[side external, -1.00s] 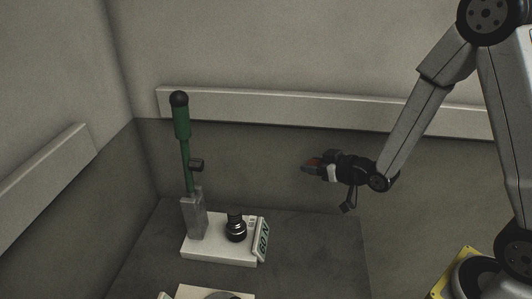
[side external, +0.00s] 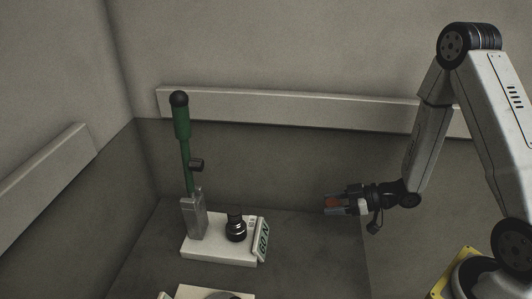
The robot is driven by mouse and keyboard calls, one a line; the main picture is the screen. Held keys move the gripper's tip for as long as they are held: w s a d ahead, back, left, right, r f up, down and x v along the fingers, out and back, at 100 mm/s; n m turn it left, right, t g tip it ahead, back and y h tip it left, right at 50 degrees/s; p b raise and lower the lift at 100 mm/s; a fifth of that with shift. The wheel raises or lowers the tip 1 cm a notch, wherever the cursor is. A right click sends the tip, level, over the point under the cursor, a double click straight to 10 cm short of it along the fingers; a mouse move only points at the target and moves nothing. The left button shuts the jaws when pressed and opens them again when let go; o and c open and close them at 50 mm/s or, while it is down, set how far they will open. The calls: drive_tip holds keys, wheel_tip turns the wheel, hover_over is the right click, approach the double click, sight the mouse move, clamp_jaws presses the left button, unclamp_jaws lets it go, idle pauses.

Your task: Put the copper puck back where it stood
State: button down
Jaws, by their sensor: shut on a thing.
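My gripper (side external: 334,205) is at the right of the picture, pointing left, above the right edge of the dark table. It is shut on a small reddish-brown thing, the copper puck (side external: 333,202), which shows between the fingers. The fingers hide part of the puck. The gripper and puck are apart from everything else in view.
A fixture with a white base (side external: 208,252), a green-handled lever (side external: 182,122) and a black knob-like part (side external: 236,230) stands on the dark table (side external: 310,250). Another pale fixture (side external: 215,292) is cut off at the bottom edge. The table between fixture and gripper is clear.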

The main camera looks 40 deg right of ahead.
sight(331, 233)
drive_tip(key=shift+s+f+n+g, duration=0.2)
drive_tip(key=shift+s+n+g, duration=0.1)
drive_tip(key=shift+s, duration=0.2)
drive_tip(key=shift+f, duration=0.15)
drive_tip(key=shift+f, duration=3.25)
drive_tip(key=shift+f, duration=0.6)
drive_tip(key=shift+c, duration=0.2)
unclamp_jaws()
drive_tip(key=shift+d, duration=0.1)
drive_tip(key=shift+v, duration=3.8)
drive_tip(key=shift+f, duration=0.1)
